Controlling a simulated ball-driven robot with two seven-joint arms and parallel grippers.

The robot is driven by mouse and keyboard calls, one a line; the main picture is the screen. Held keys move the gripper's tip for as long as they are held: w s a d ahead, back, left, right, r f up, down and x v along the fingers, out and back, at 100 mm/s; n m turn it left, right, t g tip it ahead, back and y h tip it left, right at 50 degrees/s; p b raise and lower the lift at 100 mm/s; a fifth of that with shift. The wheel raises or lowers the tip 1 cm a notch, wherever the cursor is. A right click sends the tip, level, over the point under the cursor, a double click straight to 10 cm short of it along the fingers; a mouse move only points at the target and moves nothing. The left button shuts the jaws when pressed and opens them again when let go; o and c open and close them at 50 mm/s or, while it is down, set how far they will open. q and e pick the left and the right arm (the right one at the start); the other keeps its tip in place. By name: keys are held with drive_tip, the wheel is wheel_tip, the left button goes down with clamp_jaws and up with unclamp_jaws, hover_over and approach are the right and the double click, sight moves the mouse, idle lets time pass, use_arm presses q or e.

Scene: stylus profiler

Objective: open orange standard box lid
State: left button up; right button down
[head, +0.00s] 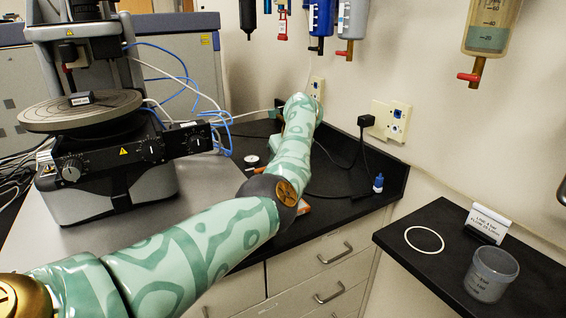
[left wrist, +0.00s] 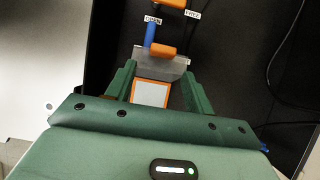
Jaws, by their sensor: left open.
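In the left wrist view, my left gripper (left wrist: 160,72) is open, with one green finger on each side of a small orange-rimmed box (left wrist: 151,94) with a pale middle. I cannot tell whether the fingers touch it. Just beyond it lies a translucent grey plate (left wrist: 155,62) with an orange block (left wrist: 163,50) and a blue strip (left wrist: 150,33) by it. My right gripper is not in view.
A stylus profiler (head: 100,165) with a round stage stands left of my arm. Black cables and a blue-capped bottle (head: 378,183) are on the counter to the right. A lower black shelf at right holds a white ring (head: 424,239), a sign (head: 486,222) and a clear cup (head: 491,275).

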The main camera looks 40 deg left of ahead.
use_arm(q)
drive_tip(key=p+v, duration=0.4)
drive_tip(key=v, duration=1.1)
drive_tip(key=shift+s+d+r, duration=0.2)
drive_tip(key=shift+r, duration=0.1)
